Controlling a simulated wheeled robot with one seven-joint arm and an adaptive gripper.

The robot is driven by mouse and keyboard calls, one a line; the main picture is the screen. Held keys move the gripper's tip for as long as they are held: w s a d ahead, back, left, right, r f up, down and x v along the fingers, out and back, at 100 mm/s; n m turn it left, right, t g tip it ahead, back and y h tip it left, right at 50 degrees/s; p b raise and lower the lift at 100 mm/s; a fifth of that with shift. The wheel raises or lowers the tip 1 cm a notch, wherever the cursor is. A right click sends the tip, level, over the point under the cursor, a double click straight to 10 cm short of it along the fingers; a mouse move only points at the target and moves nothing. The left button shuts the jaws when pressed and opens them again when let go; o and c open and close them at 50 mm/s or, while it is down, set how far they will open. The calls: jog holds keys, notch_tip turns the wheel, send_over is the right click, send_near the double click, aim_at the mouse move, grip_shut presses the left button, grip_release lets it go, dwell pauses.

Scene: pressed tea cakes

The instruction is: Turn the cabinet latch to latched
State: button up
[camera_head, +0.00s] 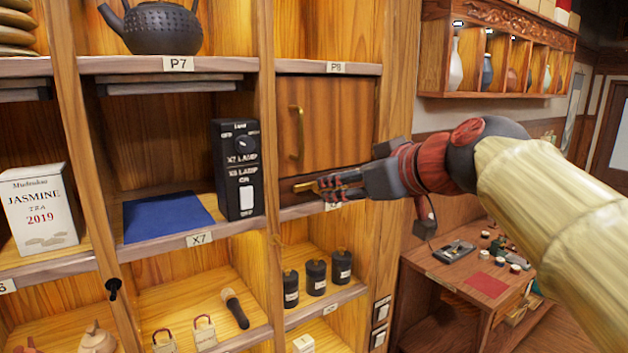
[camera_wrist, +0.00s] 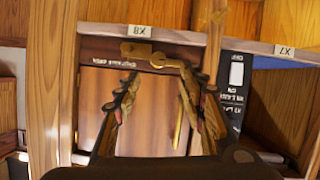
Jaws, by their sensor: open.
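The wooden cabinet door (camera_head: 340,115) is shut flush in its bay and carries a vertical brass pull handle (camera_head: 297,140). My gripper (camera_head: 318,187) is in front of the strip below the door and hides part of it. In the wrist view, which is upside down, the brass latch (camera_wrist: 150,55) lies across that strip, its bar pointing to the picture's right. My gripper (camera_wrist: 157,85) is open and empty, its two fingers apart, with the latch beyond their tips. Small lettering beside the latch is too blurred to read with certainty.
A black lamp switch box (camera_head: 238,180) stands just left of the door, close to my fingers. A blue cloth (camera_head: 168,216) lies on shelf X7. Several black canisters (camera_head: 316,277) stand on the shelf below. A side table (camera_head: 440,275) is at lower right.

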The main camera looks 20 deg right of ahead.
aim_at(311, 188)
jog(key=p+x, duration=0.1)
jog(key=x, duration=0.7)
jog(key=shift+n, duration=0.3)
jog(key=shift+d, duration=0.1)
jog(key=shift+c, duration=0.9)
jog(key=c, duration=0.8)
grip_shut()
